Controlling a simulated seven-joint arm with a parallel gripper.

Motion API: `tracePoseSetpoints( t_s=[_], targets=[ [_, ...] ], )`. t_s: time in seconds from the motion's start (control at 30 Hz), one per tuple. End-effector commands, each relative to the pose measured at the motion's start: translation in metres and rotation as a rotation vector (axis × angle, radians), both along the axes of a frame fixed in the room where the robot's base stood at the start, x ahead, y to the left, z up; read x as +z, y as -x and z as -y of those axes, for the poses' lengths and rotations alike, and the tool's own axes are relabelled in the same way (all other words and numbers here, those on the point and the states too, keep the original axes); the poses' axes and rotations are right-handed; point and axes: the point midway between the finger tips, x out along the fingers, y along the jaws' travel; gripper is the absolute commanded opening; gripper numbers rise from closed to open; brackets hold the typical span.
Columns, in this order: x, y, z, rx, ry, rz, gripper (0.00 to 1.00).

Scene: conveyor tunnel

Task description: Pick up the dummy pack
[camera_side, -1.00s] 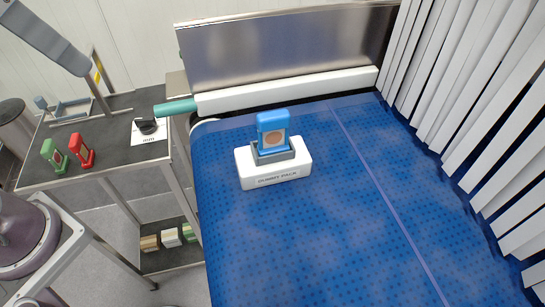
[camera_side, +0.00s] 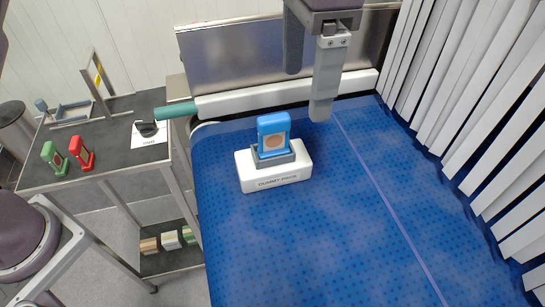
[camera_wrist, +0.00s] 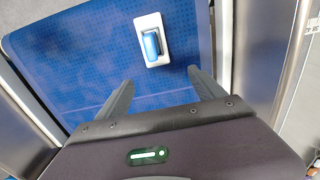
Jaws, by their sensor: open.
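The dummy pack (camera_side: 277,180) is a white block labelled "DUMMY PACK" lying on the blue conveyor belt. My gripper (camera_side: 308,90) is open and empty, above the far part of the belt, behind and to the right of the pack. In the wrist view its two fingers (camera_wrist: 162,94) are spread wide and apart from the pack.
White strip curtains (camera_side: 480,100) hang at the right. A metal guard (camera_side: 230,55) and a white rail (camera_side: 240,98) run behind the belt (camera_side: 330,240). A side table at left holds a green piece (camera_side: 54,158) and a red piece (camera_side: 82,154). The front belt is clear.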

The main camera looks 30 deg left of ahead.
Motion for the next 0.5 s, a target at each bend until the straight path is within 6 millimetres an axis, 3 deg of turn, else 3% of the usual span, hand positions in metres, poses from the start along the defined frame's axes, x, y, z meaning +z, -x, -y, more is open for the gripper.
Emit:
tracePoseSetpoints(
  t_s=[0.23, 0.5],
  targets=[
    [-0.043, 0.001, -0.001, 0.001, -0.002, -0.002, 0.78],
    [-0.078, 0.002, -0.001, 0.002, -0.001, -0.001, 0.78]
  ],
)
